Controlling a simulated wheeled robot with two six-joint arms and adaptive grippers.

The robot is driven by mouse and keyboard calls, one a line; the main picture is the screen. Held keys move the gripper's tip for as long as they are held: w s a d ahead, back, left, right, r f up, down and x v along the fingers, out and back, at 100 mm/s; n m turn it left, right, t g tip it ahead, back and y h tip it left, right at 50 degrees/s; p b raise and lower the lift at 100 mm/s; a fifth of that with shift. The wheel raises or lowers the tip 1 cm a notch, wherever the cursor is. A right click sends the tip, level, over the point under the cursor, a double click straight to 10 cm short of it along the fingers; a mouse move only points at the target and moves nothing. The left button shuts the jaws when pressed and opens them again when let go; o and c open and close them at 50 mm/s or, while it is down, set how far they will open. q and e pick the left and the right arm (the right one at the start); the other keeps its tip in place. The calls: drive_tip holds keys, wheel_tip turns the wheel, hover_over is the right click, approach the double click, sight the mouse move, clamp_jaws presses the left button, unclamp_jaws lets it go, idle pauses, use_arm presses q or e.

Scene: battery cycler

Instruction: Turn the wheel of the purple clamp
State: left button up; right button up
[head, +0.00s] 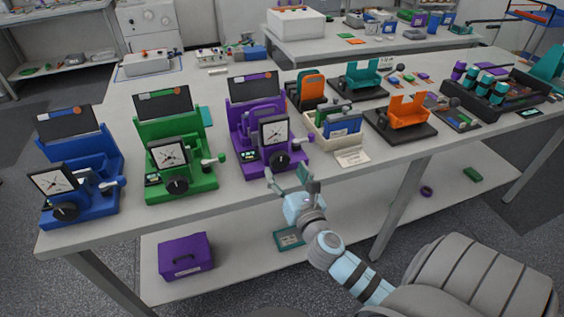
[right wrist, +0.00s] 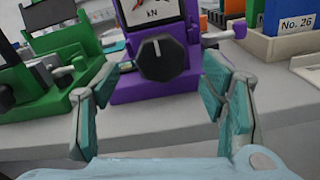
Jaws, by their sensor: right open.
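The purple clamp (head: 240,122) stands on the bench between the green clamp and a cream tray, with a dial gauge on its front. Its black wheel (head: 281,162) is below the gauge. In the right wrist view the wheel (right wrist: 162,58) sits ahead, between and beyond my fingertips. My right gripper (head: 290,178) is open and empty, just in front of the bench edge below the wheel. Its teal-padded fingers (right wrist: 168,88) are apart and not touching the wheel. My left gripper is not in view.
A green clamp (head: 180,135) and a blue clamp (head: 72,175) stand to the left. The cream tray (head: 318,135) with upright blocks and a label card (head: 352,158) are to the right. A purple box (head: 185,257) sits on the lower shelf (head: 225,280).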

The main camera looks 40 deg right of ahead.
sight(281, 163)
drive_tip(key=x, duration=0.3)
drive_tip(key=shift+w+d, duration=0.1)
drive_tip(key=shift+w, duration=0.2)
drive_tip(key=c, duration=1.2)
drive_tip(key=shift+o, duration=0.2)
drive_tip(key=shift+m, duration=0.3)
